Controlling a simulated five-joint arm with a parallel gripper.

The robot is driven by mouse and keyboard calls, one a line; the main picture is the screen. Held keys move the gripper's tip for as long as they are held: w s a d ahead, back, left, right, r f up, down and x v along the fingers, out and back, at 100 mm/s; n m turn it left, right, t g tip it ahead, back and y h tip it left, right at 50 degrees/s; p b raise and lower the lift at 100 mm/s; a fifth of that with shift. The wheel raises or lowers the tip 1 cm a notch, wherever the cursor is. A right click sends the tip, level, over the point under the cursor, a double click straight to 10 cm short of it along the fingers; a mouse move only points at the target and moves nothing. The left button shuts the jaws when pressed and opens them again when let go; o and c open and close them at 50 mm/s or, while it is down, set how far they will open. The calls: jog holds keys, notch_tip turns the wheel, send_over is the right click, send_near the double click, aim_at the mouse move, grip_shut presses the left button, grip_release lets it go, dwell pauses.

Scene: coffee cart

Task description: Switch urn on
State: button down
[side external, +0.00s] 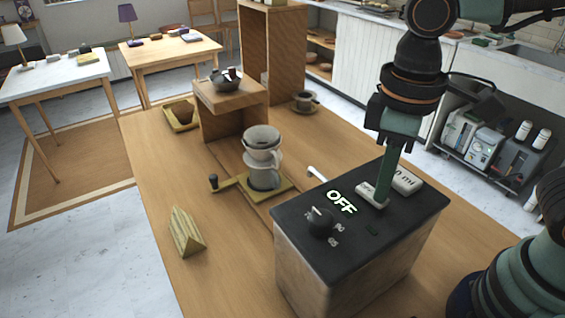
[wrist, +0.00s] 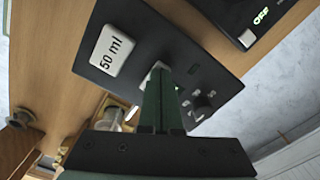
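The urn (side external: 293,232) is a box with a black top at the front right of the cart. Its glowing display (side external: 342,203) reads OFF. A dark dial (side external: 321,221) with numbers sits near it, and also shows in the wrist view (wrist: 203,107). A white "50 ml" button (side external: 408,181) is on the far side of the top, and shows in the wrist view (wrist: 112,50). My gripper (side external: 380,203) is shut and empty, pointing down at a second white button (side external: 365,190). The fingertips overlap this button in both views; I cannot tell whether they press it.
A dripper on a carafe (side external: 263,150) stands on a small wooden base left of the urn. A wooden wedge (side external: 187,232) lies at the cart's left edge. A wooden stand (side external: 215,95) with a dark pot (side external: 226,80) and a cup (side external: 304,100) are farther back.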

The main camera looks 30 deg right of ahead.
jog(key=shift+f, duration=0.15)
jog(key=shift+r, duration=3.5)
jog(key=w+d+f+m+t, duration=0.1)
jog(key=d, duration=0.1)
jog(key=w+d+m+t, duration=0.1)
jog(key=w+d, duration=0.1)
jog(key=d, duration=0.1)
jog(key=w+d+f+m, duration=0.1)
jog(key=d, duration=0.1)
jog(key=shift+w+d+f+t+y, duration=0.25)
jog(key=shift+w+f+t+y, duration=0.05)
jog(key=shift+f+t+y, duration=0.1)
jog(key=w+d+f+m+t, duration=0.1)
jog(key=w+d+m+t, duration=0.1)
jog(key=d, duration=0.5)
jog(key=shift+d+f+m+t+h, duration=0.15)
jog(key=shift+f+m+t+h, duration=0.25)
jog(key=shift+m, duration=0.1)
jog(key=shift+w, duration=0.1)
